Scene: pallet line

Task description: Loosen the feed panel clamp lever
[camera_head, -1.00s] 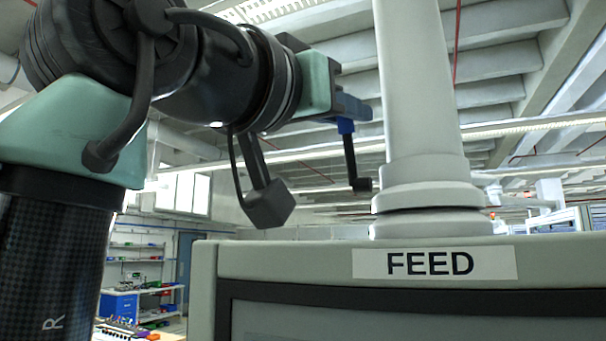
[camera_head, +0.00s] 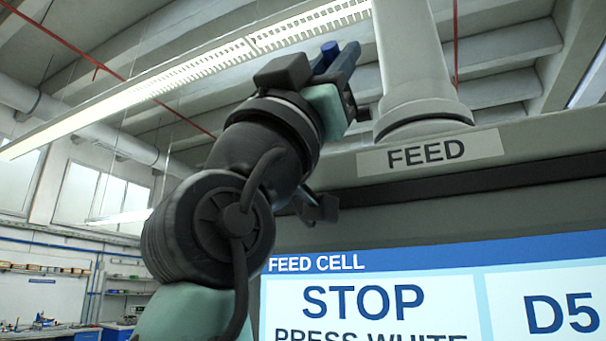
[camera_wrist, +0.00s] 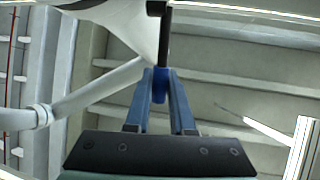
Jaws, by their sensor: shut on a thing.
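The clamp lever has a blue grip (camera_head: 330,50) and, in the wrist view, a black rod (camera_wrist: 163,45) running up from the blue grip (camera_wrist: 160,88) to a dark hub at the top edge. My gripper (camera_head: 339,64) is at the top of the feed panel, left of the pale column. In the wrist view the two blue-grey fingers of my gripper (camera_wrist: 160,76) are closed on the grip, one on each side. In the head view the rod is mostly hidden behind my gripper; a small dark part (camera_head: 362,114) shows at the column's base.
The feed panel bears a FEED label (camera_head: 430,151) and a lit screen (camera_head: 400,262) reading "FEED CELL" and "STOP". The thick pale column (camera_head: 412,60) rises close on the right of my gripper. Shelves and benches are far off at lower left.

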